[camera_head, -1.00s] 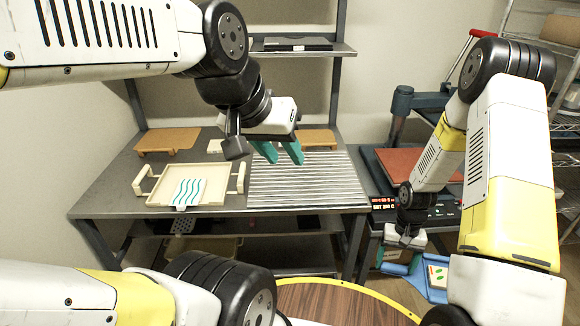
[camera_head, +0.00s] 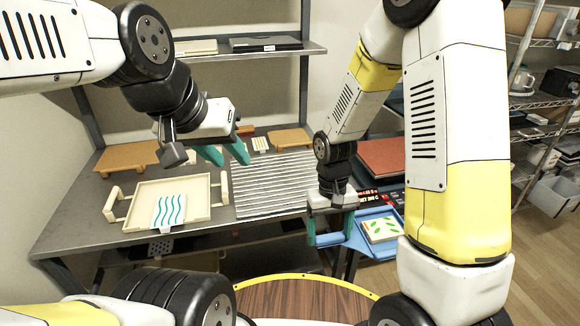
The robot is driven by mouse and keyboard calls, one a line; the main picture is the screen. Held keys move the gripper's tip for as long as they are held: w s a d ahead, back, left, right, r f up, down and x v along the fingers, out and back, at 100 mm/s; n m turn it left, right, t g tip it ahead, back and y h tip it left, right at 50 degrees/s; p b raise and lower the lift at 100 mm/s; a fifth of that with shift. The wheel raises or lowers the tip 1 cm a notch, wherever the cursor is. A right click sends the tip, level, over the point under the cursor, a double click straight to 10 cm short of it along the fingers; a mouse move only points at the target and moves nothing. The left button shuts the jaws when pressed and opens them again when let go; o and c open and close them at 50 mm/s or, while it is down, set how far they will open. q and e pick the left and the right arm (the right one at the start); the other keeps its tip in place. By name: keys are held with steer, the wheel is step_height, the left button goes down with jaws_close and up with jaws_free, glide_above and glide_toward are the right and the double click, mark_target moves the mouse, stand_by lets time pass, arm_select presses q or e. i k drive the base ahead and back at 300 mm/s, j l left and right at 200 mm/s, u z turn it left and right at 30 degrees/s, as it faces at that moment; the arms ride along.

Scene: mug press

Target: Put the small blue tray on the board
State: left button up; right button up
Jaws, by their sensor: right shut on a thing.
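My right gripper (camera_head: 331,232) is shut on the left end of the small blue tray (camera_head: 360,243). The tray is held in the air in front of the workbench and carries a white tile with green leaves (camera_head: 381,229). My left gripper (camera_head: 225,153) is open and empty above the bench, its teal fingers apart. Two brown wooden boards stand on the bench, one at the back left (camera_head: 127,157) and one at the back right (camera_head: 290,138). I cannot tell which one is the task's board.
A cream tray with handles (camera_head: 202,206) sits on the bench's left, a wavy-patterned tile (camera_head: 169,208) at its front. A ribbed grey panel (camera_head: 270,186) fills the middle. A press with a red-brown plate (camera_head: 388,158) stands right. A round wooden table (camera_head: 300,296) is in front.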

mark_target(286, 175)
steer(key=i+j, duration=0.2)
steer(key=i, duration=0.2)
steer(key=i+j, duration=0.2)
steer(key=i, duration=0.25)
